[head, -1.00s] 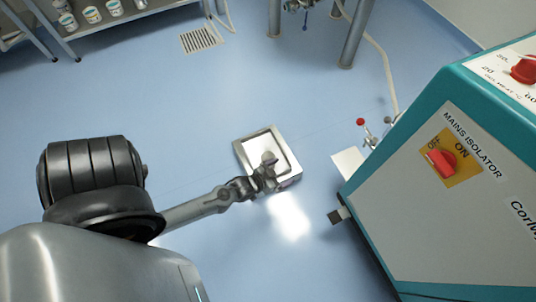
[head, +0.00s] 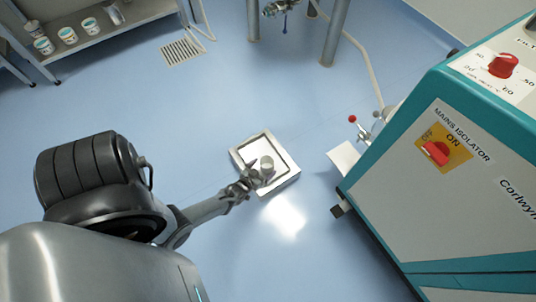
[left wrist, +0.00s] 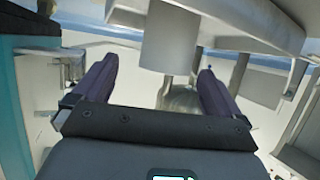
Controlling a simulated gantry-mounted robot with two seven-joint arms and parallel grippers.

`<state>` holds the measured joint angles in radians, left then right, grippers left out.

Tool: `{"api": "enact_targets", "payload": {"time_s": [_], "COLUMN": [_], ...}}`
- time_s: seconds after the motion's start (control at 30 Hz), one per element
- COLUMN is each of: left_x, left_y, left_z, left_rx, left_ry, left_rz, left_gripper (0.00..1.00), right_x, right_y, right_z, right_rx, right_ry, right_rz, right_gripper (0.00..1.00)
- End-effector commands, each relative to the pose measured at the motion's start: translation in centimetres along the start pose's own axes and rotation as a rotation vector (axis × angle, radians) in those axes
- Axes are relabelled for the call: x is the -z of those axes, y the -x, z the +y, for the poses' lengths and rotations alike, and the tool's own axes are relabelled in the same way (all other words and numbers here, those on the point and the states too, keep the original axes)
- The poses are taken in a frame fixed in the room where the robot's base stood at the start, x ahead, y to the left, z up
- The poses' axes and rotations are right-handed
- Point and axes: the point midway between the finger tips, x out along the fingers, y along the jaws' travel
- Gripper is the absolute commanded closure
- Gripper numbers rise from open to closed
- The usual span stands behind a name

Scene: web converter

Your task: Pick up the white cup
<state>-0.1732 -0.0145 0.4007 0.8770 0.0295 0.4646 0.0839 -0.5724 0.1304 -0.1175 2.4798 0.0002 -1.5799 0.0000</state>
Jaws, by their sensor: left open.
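The white cup (head: 267,162) stands on a metal tray (head: 285,183) in the middle of the head view and looks greyish there. My left gripper (head: 259,172) is at the tray, right beside the cup. In the left wrist view, a pale cylinder (left wrist: 170,38), apparently the cup, shows just beyond and between the two dark fingers of my open left gripper (left wrist: 157,70). The fingers look apart from it. Contact is too small to tell in the head view. My right gripper is not in view.
A teal and grey machine (head: 440,190) with a red isolator switch (head: 436,152) stands at the right. A metal shelf (head: 135,18) with several white tubs is at the upper left. Metal legs (head: 335,35) stand at the back. Blue floor around the tray is clear.

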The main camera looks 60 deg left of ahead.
Motion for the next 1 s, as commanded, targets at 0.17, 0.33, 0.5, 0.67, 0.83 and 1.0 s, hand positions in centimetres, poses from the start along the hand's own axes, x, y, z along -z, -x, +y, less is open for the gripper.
{"api": "enact_targets", "payload": {"time_s": [0.17, 0.33, 0.5, 0.67, 0.83, 1.0], "left_x": [-0.1, -0.2, -0.4, -0.3, 0.1, 0.1], "left_y": [-1.7, -2.5, -4.3, -6.2, -6.8, -6.8], "left_z": [-0.1, -0.1, -0.3, -0.3, -0.3, -0.3], "left_rx": [0.001, 0.000, 0.000, 0.000, -0.001, 0.000], "left_ry": [-0.001, -0.001, -0.001, -0.001, -0.001, -0.001], "left_rz": [0.000, 0.001, 0.001, 0.001, -0.001, -0.001], "left_gripper": [0.01, 0.01, 0.01, 0.01, 0.01, 0.02], "right_x": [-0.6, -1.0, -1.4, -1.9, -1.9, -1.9], "right_y": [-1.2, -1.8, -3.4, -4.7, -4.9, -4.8], "right_z": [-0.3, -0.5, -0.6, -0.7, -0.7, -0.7], "right_rx": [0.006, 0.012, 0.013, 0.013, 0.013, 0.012], "right_ry": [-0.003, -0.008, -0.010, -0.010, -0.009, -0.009], "right_rz": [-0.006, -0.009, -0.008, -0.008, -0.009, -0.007], "right_gripper": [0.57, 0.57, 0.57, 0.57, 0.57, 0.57]}}
